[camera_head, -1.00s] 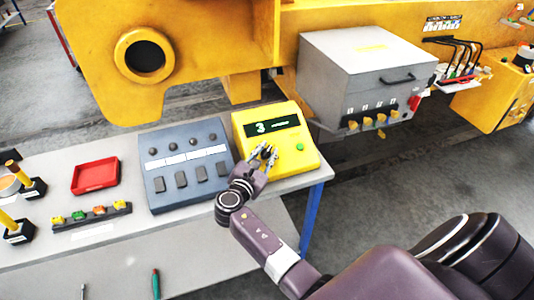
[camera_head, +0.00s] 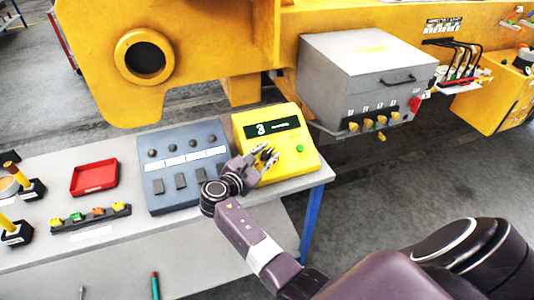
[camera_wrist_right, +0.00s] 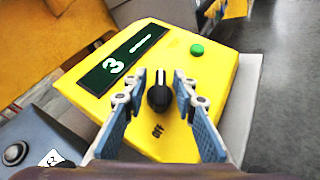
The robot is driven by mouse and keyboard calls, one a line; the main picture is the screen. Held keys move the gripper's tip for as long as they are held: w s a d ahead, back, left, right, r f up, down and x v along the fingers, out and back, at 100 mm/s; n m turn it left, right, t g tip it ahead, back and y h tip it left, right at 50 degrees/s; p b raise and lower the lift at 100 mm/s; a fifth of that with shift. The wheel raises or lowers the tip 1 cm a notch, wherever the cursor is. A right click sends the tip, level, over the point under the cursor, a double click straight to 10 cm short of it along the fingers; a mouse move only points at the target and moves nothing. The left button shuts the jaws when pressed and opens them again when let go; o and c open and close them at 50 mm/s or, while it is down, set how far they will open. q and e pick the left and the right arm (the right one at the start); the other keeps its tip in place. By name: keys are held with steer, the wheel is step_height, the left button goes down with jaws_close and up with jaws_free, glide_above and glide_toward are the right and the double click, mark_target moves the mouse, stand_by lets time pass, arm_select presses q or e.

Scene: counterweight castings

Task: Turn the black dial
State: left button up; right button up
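The black dial (camera_wrist_right: 159,92) is on the sloped face of the yellow box (camera_head: 292,165), below its display, which reads 3. In the right wrist view an "OFF" mark sits below the dial, and a light line on the dial points up toward the display. My right gripper (camera_wrist_right: 158,85) is open, with one finger on each side of the dial; I cannot tell whether either finger touches it. In the head view my right gripper (camera_head: 263,158) hides the dial. My left gripper is not in view.
A green button (camera_wrist_right: 197,49) is on the yellow box, right of the dial. A blue-grey panel (camera_head: 157,189) with knobs and switches stands close on the left. A red tray (camera_head: 95,189) lies farther left on the table. A grey box (camera_head: 345,78) stands behind.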

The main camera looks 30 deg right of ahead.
mark_target(268, 152)
step_height(268, 152, up, 10)
stand_by(0.7)
stand_by(0.4)
